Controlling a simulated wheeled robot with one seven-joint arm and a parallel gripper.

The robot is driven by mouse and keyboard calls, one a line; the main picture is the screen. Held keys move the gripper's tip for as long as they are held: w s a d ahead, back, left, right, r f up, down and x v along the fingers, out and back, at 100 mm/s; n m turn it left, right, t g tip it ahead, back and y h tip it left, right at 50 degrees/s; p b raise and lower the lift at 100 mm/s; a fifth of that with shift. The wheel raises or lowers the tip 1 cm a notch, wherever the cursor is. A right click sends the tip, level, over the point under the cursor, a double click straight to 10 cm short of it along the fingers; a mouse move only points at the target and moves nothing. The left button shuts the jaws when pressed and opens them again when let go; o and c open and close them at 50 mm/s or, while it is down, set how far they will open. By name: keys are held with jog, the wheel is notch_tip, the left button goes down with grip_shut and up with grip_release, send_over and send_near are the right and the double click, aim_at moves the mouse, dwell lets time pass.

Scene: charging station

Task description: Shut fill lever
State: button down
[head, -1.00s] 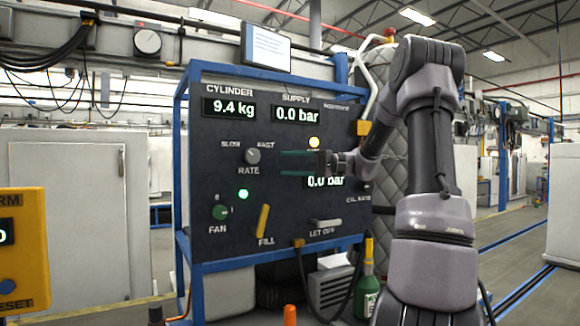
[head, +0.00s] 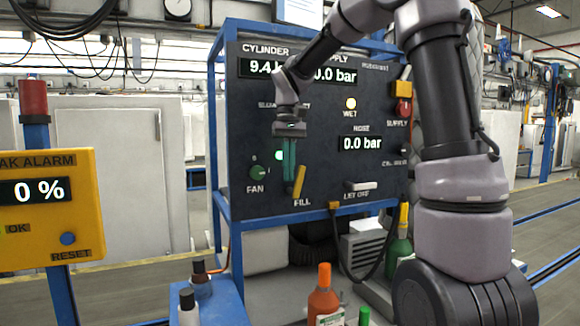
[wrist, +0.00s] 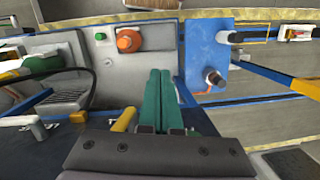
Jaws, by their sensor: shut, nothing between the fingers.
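The yellow fill lever (head: 299,182) is on the lower part of the dark panel (head: 330,120), above the FILL label. It is nearly upright, with its top leaning a little to the right. My gripper (head: 287,180) points down in front of the panel, just left of the lever. Its green fingers are together and hold nothing. In the wrist view the lever (wrist: 124,119) shows just left of my closed fingers (wrist: 160,72). I cannot tell whether the fingers touch the lever.
The white let-off handle (head: 361,186) is to the right. A yellow leak alarm box (head: 45,210) stands at the left.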

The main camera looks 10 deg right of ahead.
jog(key=w+a+r+t+h, duration=0.45)
jog(key=r+t, duration=0.25)
jog(key=r, duration=0.2)
send_over(299, 182)
jog(key=a, duration=0.2)
jog(key=shift+f, duration=4.7)
jog(key=shift+s+a+n, duration=0.2)
jog(key=shift+s+n, duration=0.15)
jog(key=shift+n, duration=0.05)
jog(key=shift+w+d, duration=0.1)
jog(key=shift+w, duration=0.05)
